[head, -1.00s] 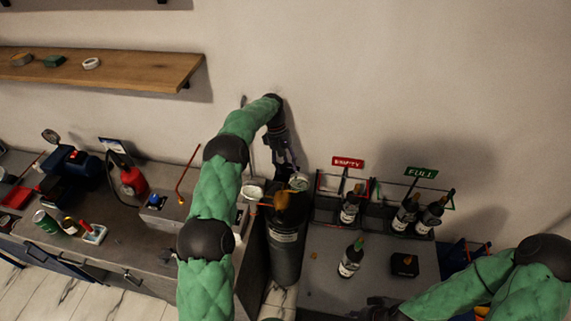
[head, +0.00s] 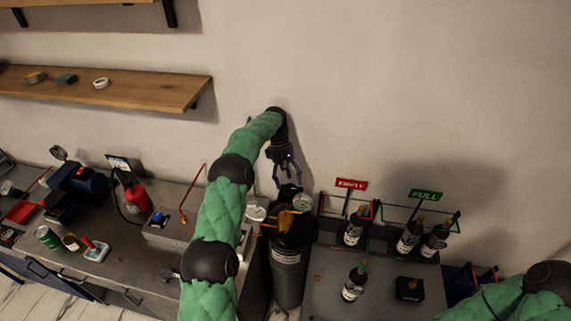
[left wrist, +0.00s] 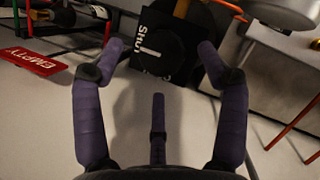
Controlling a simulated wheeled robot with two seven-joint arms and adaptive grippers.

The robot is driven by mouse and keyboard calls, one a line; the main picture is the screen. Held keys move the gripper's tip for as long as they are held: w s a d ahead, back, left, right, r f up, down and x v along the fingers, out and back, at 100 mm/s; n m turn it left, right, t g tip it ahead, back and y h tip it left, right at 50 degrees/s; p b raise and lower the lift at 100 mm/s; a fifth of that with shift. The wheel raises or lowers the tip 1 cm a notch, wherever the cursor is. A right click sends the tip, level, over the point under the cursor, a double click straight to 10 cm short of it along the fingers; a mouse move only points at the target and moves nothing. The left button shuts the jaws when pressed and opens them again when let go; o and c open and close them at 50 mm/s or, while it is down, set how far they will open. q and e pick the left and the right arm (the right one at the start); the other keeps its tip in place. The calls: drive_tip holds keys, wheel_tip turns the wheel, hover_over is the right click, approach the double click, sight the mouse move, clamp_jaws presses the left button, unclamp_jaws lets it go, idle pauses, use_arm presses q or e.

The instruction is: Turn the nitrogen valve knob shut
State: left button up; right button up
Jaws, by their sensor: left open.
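The nitrogen cylinder (head: 287,275) is dark and stands upright at the right end of the left counter. On its top is the black valve knob (head: 289,190). In the left wrist view the knob (left wrist: 160,47) is round with a white pointer line, on a black plate with the word SHUT (left wrist: 140,30) in white. The pointer's end lies near that word; whether it lines up exactly I cannot tell. My left gripper (head: 285,178) is above the knob, pointing down, its fingers open and apart from it. My right gripper is out of view.
Bottle racks with a red EMPTY sign (head: 351,184) and a green FULL sign (head: 425,195) stand to the right. A loose bottle (head: 355,283) stands before them.

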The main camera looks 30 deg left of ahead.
use_arm(q)
drive_tip(key=v, duration=0.8)
drive_tip(key=shift+r, duration=0.45)
